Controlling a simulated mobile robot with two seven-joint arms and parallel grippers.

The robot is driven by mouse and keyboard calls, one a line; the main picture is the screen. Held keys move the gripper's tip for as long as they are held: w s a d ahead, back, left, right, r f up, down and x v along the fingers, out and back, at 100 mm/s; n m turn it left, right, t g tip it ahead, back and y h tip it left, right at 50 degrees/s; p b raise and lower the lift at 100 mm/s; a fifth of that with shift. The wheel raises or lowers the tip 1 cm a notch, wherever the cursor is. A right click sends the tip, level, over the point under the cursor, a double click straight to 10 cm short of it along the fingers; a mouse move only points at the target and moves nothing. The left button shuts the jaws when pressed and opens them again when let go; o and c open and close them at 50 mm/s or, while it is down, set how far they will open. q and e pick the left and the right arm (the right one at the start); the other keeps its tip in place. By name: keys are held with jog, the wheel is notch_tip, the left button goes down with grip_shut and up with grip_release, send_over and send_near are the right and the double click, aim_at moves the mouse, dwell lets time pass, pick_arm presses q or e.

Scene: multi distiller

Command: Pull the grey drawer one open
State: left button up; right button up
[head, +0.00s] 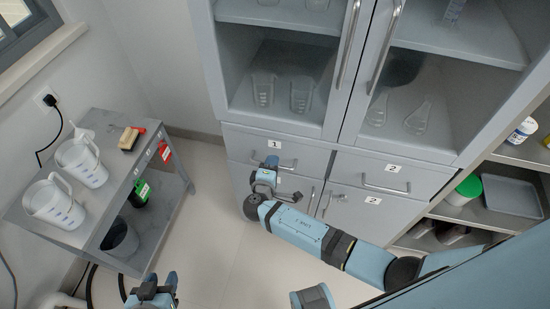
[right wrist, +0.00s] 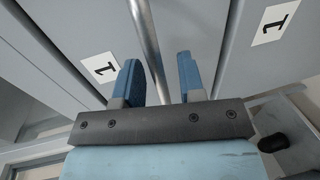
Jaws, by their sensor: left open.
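The grey drawer one (head: 240,146) sits under the left glass door of the grey cabinet, with a white "1" label. Its front looks flush with the cabinet. Its bar handle (head: 288,164) is partly hidden by my right gripper (head: 268,166). In the right wrist view, my right gripper (right wrist: 158,68) has its blue fingers apart. The metal handle bar (right wrist: 146,40) runs between them in the picture, nearer the left finger; I cannot tell whether they touch. My left gripper (head: 153,286) is open and empty, low over the floor, far from the drawer.
Drawer two (head: 365,170) is to the right, with lower cabinet doors (head: 345,205) beneath. Glassware stands behind the glass doors above. A grey side table (head: 100,200) with jugs (head: 80,163) is at the left. Open shelves (head: 480,215) are at the right. Floor before the cabinet is clear.

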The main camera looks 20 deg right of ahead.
jog(key=shift+w+d, duration=0.1)
jog(key=shift+w, duration=0.05)
grip_shut()
dwell(0.4)
